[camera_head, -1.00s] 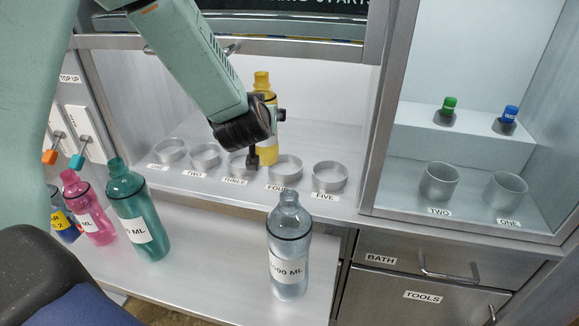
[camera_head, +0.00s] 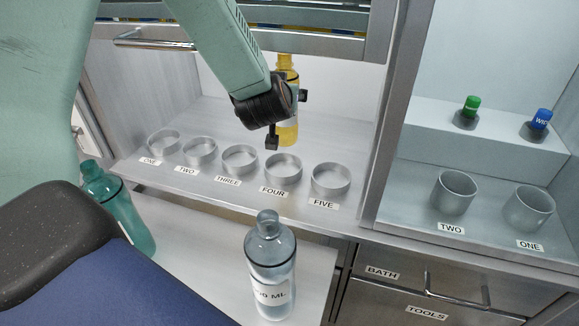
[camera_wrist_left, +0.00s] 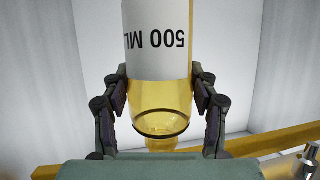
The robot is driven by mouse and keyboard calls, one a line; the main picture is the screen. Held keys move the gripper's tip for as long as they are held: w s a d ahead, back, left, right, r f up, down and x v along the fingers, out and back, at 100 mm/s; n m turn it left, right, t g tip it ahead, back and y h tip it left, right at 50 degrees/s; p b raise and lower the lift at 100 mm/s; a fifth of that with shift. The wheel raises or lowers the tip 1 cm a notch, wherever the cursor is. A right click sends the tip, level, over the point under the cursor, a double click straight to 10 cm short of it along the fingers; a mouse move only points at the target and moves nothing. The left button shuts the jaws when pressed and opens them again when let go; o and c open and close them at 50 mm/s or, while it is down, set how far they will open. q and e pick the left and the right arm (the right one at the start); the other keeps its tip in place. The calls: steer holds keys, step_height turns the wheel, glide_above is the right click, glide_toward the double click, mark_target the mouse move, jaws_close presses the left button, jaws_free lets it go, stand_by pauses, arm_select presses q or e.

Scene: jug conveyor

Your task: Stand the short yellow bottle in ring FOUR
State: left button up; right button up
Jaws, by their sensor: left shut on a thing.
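My left gripper (camera_head: 288,112) is shut on the short yellow bottle (camera_head: 287,133), which is upright, its lower end above and behind ring FOUR (camera_head: 283,169). In the left wrist view my left gripper (camera_wrist_left: 161,104) has a finger on each side of the yellow bottle (camera_wrist_left: 160,95), whose white label reads 500 ML upside down. Ring FOUR looks empty, with its label on the shelf edge in front of it. My right gripper is not in view.
Rings ONE (camera_head: 163,142), TWO (camera_head: 200,152), THREE (camera_head: 239,160) and FIVE (camera_head: 330,179) stand in the same row and look empty. A clear bottle (camera_head: 270,265) and a green bottle (camera_head: 118,205) stand on the lower shelf. A metal post (camera_head: 385,130) bounds the bay on the right.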

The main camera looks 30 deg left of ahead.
mark_target(282, 132)
arm_select(q)
steer(key=f, duration=0.3)
steer(key=s+f+b, duration=0.1)
steer(key=f, duration=0.1)
steer(key=shift+a, duration=0.3)
steer(key=shift+w+d+f, duration=0.15)
steer(key=shift+f, duration=0.35)
steer(key=shift+w+d+f, duration=0.1)
steer(key=shift+w+f, duration=0.05)
steer(key=shift+f, duration=0.35)
steer(key=f, duration=0.3)
steer(key=shift+s+a+b, duration=0.2)
steer(key=shift+s+b, duration=0.05)
steer(key=shift+b, duration=0.1)
steer(key=shift+w, duration=0.1)
steer(key=shift+w+d, duration=0.1)
steer(key=shift+f, duration=0.1)
steer(key=o, duration=1)
